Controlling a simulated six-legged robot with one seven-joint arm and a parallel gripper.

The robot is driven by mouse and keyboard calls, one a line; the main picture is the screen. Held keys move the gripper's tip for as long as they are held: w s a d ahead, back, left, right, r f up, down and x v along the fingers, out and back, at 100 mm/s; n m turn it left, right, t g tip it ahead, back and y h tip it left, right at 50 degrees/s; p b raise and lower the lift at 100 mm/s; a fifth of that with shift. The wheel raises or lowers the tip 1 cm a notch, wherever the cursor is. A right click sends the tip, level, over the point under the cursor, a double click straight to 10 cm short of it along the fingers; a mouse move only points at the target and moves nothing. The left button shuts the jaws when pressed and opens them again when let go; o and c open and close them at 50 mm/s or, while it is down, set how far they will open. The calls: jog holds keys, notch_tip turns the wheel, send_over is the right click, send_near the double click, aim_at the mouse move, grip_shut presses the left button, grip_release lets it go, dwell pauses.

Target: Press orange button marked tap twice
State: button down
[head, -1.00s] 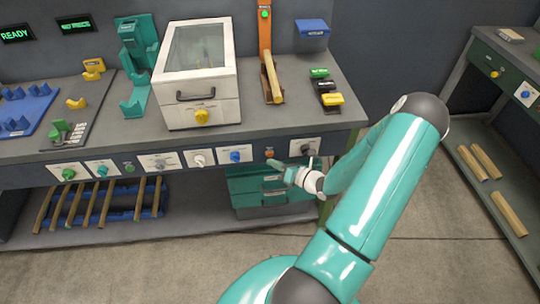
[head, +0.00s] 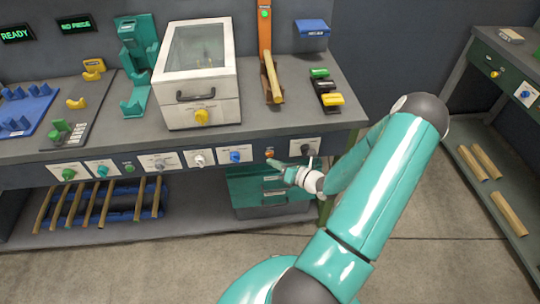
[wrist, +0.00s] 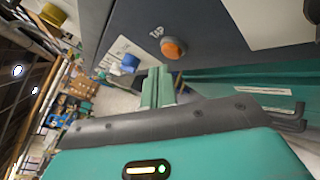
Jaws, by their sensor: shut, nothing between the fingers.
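In the head view the orange button (head: 269,153) shows between the blue knob and the dark knob. My gripper (head: 271,163) is shut and empty, its tip just below and in front of the button. In the wrist view my gripper's shut fingers (wrist: 158,82) point toward the panel, just below the button. I cannot tell whether they touch it; a small gap seems to show.
A blue knob (head: 235,156) is left of the button and a dark knob (head: 306,149) right of it. Teal drawers (head: 262,190) stand under the bench. A white lidded machine (head: 196,85) and a wooden stick (head: 273,77) in a holder are on top.

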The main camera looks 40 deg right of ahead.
jog(key=shift+w, duration=0.1)
jog(key=shift+w+d, duration=0.25)
jog(key=shift+w+d, duration=0.2)
jog(key=shift+w, duration=0.1)
dwell(0.7)
dwell(0.3)
jog(key=shift+s+a, duration=0.45)
jog(key=shift+s, duration=0.2)
jog(key=shift+s, duration=0.1)
jog(key=s+a, duration=0.1)
jog(key=s, duration=0.1)
jog(key=s+a, duration=0.2)
jog(key=shift+d, duration=0.1)
dwell(0.8)
